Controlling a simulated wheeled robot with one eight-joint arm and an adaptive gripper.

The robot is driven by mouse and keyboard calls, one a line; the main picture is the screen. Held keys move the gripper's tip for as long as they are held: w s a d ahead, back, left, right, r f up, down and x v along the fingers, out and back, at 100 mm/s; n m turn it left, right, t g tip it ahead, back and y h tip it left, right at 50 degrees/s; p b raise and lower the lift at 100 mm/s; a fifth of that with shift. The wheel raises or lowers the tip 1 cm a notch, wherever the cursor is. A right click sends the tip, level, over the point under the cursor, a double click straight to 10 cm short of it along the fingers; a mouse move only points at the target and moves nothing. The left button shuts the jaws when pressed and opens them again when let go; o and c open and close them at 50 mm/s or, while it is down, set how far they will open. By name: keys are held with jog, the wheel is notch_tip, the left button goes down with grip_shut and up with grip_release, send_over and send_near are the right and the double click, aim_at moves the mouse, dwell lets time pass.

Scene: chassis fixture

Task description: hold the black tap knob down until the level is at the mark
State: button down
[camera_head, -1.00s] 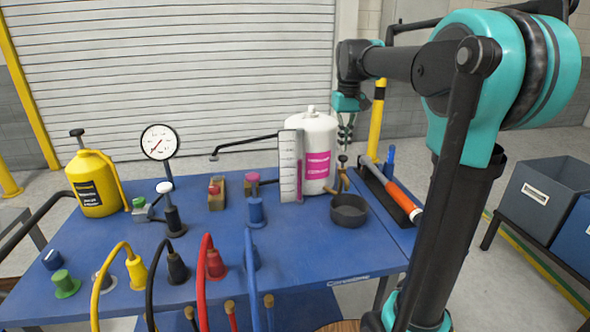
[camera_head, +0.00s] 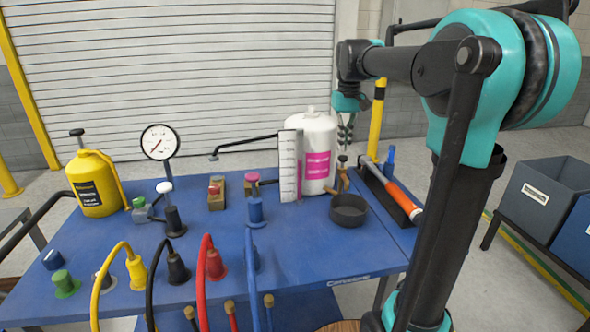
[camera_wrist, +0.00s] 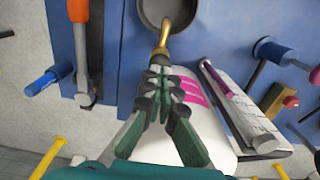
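The white tank (camera_head: 318,130) with a pink label stands at the back right of the blue table. Its brass tap (camera_head: 344,179) carries the black tap knob (camera_head: 342,158) on top. A dark pan (camera_head: 348,210) sits under the spout. The white scale (camera_head: 288,165) stands upright in front of the tank, with a purple column (camera_head: 299,180) beside it. My gripper (camera_head: 346,146) points down just above the knob. In the wrist view its fingertips (camera_wrist: 160,72) are together with nothing seen between them, and the brass tap (camera_wrist: 162,42) shows beyond.
A pressure gauge (camera_head: 159,142), yellow container (camera_head: 95,183) and coloured hoses fill the left and front. Table space before the pan is clear.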

jog(key=shift+f, duration=0.85)
jog(key=shift+f, duration=0.55)
dwell(5.9)
jog(key=shift+r, duration=3.55)
